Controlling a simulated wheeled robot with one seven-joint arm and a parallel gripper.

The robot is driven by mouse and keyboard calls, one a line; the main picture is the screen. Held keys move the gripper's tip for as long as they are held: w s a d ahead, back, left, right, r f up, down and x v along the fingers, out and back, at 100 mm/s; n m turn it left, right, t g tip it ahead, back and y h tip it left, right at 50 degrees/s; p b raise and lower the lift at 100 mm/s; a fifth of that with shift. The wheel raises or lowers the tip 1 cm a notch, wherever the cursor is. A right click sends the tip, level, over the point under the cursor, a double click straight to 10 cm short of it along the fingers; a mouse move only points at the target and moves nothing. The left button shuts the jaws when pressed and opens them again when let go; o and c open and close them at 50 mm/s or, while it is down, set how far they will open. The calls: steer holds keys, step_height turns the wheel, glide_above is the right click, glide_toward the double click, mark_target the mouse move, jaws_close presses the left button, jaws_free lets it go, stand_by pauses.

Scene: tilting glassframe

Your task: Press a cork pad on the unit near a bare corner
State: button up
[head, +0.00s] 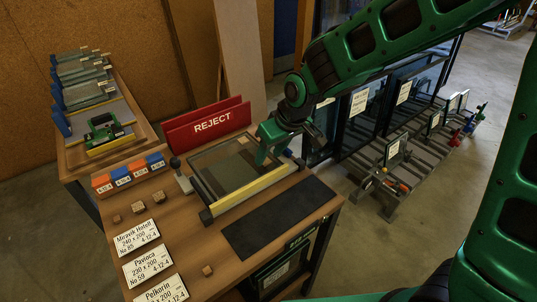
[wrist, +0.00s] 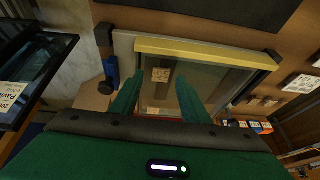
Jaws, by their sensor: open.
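The glass unit (head: 232,172) lies on the bench in a frame with a yellow bar (head: 253,191) along its near edge. My gripper (head: 270,155) is over the unit's right end, fingers pointing down. Small cork blocks stand at the bench's left: one (head: 117,219), another (head: 138,207), a third (head: 159,196), and one lies apart (head: 207,270).
A red REJECT holder (head: 208,127) stands behind the unit. Orange and blue boxes (head: 121,176) and white name cards (head: 137,237) are at the left. A dark mat (head: 278,219) lies in front, clear. A rack of glass units (head: 400,120) stands at the right.

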steer(key=v, duration=0.9)
steer(key=shift+r, duration=0.3)
